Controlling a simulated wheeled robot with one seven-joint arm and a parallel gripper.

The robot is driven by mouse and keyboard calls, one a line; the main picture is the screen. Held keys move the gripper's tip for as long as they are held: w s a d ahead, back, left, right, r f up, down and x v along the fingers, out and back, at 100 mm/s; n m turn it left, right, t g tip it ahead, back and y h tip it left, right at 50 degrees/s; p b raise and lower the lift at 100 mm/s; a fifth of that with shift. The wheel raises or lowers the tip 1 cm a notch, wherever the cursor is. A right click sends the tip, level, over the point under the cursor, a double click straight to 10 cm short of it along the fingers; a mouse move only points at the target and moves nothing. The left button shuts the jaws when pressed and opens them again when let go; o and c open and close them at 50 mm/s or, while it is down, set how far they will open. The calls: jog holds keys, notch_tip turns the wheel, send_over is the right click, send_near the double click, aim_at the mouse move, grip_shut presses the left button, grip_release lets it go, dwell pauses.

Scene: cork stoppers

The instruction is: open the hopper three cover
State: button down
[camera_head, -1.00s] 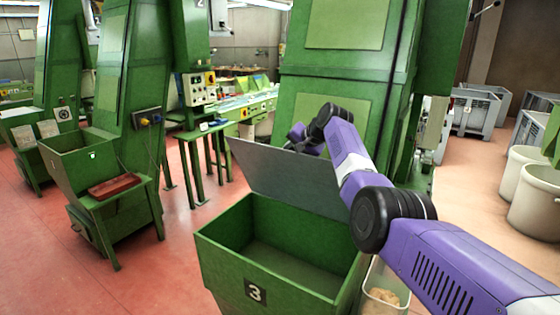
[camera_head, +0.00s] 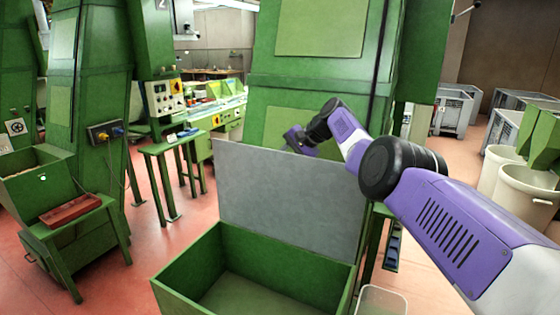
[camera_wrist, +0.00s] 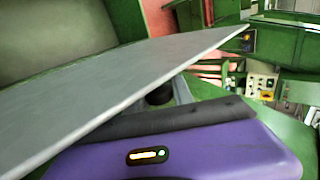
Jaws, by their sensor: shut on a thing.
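Hopper three is the green open-topped bin (camera_head: 300,262) at the bottom of the head view. Its grey flat cover (camera_head: 290,195) stands raised, close to upright, along the bin's far side, and the mouth is uncovered. My gripper is at the cover's top edge, its purple body (camera_head: 300,140) partly behind the cover in the head view. In the wrist view the cover (camera_wrist: 100,95) crosses in front of my purple gripper (camera_wrist: 165,97), which is shut on it. The exact contact of the fingers is hidden by the cover.
A tall green machine (camera_head: 315,90) stands just behind the cover. Another green hopper (camera_head: 35,170) with a red tray (camera_head: 70,211) and a green stand (camera_head: 175,150) are at left. Pale bins (camera_head: 525,190) stand at right. A clear container (camera_head: 382,300) sits beside the hopper.

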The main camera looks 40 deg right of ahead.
jog(key=c, duration=1.1)
grip_release()
jog(key=shift+w, duration=0.1)
jog(key=shift+r, duration=0.1)
jog(key=shift+p+v, duration=0.55)
jog(key=shift+v, duration=0.6)
jog(key=shift+b+v, duration=0.8)
jog(key=shift+v, duration=1.9)
